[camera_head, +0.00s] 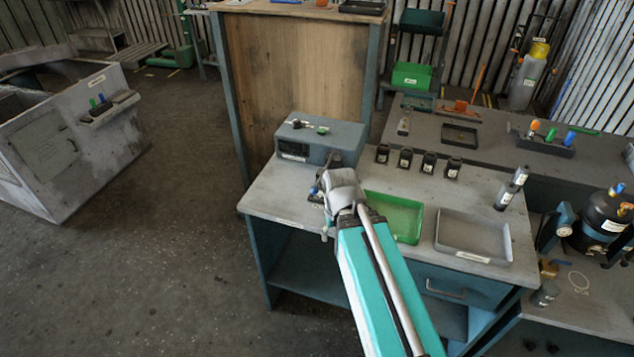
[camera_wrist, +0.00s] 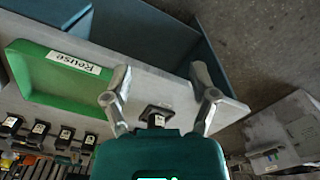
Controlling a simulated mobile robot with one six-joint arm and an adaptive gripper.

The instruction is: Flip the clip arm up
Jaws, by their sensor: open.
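My gripper (camera_wrist: 160,84) is open, with one grey finger on each side of that part and a gap to both. In the head view my gripper (camera_head: 325,208) is over the left part of the grey worktable (camera_head: 275,190), in front of a blue-grey box (camera_head: 345,138). My arm and wrist hide much of that spot there.
A green tray (camera_head: 402,218) labelled "Reuse" in the wrist view (camera_wrist: 45,85) lies right of my gripper. A grey tray (camera_head: 473,237) is beyond it. Several black labelled parts (camera_head: 405,158) stand in a row behind. Floor (camera_head: 170,240) is open at left.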

